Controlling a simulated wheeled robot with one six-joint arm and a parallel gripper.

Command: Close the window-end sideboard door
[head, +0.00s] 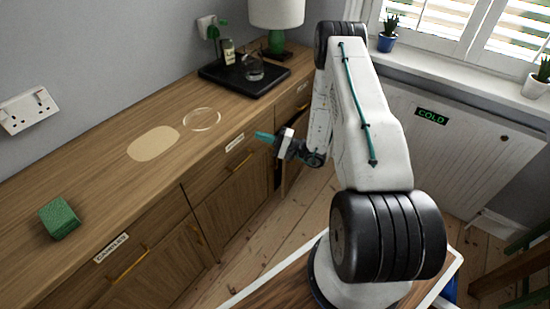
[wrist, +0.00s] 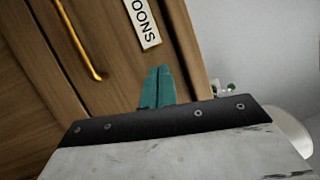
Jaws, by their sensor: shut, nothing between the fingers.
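The wooden sideboard (head: 150,110) runs along the left wall toward the window. Its window-end door (head: 291,172) stands partly open, with a dark gap at its left side; my arm hides part of it. My gripper (head: 264,137) is shut and empty, its teal fingers pointing left near the sideboard's front top edge. In the wrist view the shut fingertips (wrist: 158,76) are in front of a wooden front with a brass handle (wrist: 80,40) and a label ending in "OONS" (wrist: 143,22). I cannot tell if they touch it.
On the sideboard top are a green block (head: 59,218), a black tray (head: 225,77) with a jar and glass, and a lamp (head: 277,15). A white panel marked "COLD" (head: 450,145) stands under the windowsill. Bare floorboards (head: 250,255) lie before the sideboard.

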